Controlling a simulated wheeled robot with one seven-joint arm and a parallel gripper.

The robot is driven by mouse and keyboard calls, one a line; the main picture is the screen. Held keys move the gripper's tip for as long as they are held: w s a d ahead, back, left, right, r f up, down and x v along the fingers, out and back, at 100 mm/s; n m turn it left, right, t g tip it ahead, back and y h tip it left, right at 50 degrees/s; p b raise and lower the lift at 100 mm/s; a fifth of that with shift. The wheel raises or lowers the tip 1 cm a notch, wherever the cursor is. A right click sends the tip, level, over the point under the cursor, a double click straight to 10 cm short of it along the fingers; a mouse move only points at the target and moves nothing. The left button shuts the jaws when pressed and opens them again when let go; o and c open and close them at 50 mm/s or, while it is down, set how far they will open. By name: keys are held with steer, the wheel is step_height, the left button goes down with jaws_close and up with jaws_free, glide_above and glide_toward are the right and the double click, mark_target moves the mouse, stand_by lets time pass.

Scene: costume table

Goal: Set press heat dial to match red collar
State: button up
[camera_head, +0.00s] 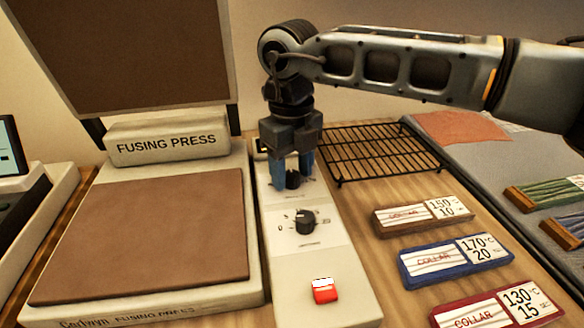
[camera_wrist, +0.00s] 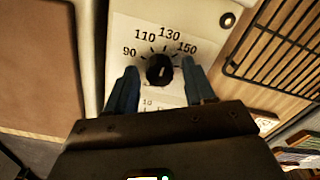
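The heat dial (camera_wrist: 160,71) is a black knob on the press's pale control panel, marked 90, 110, 130 and 150 in the wrist view. I cannot tell surely which mark its small white pointer faces. It also shows in the head view (camera_head: 293,180). My gripper (camera_head: 292,170) points down over it with blue fingers. In the wrist view my gripper (camera_wrist: 160,85) is open, one finger on each side of the knob with visible gaps. The red collar card (camera_head: 497,308) at the lower right reads 130 °C, 15.
A second black dial (camera_head: 305,222) and a red button (camera_head: 325,291) sit nearer on the same panel. The fusing press (camera_head: 150,240) stands left with its lid up. A wire rack (camera_head: 375,152), a brown card (camera_head: 422,215) and a blue card (camera_head: 455,260) lie right.

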mark_target(292, 174)
steer(key=shift+r, duration=3.9)
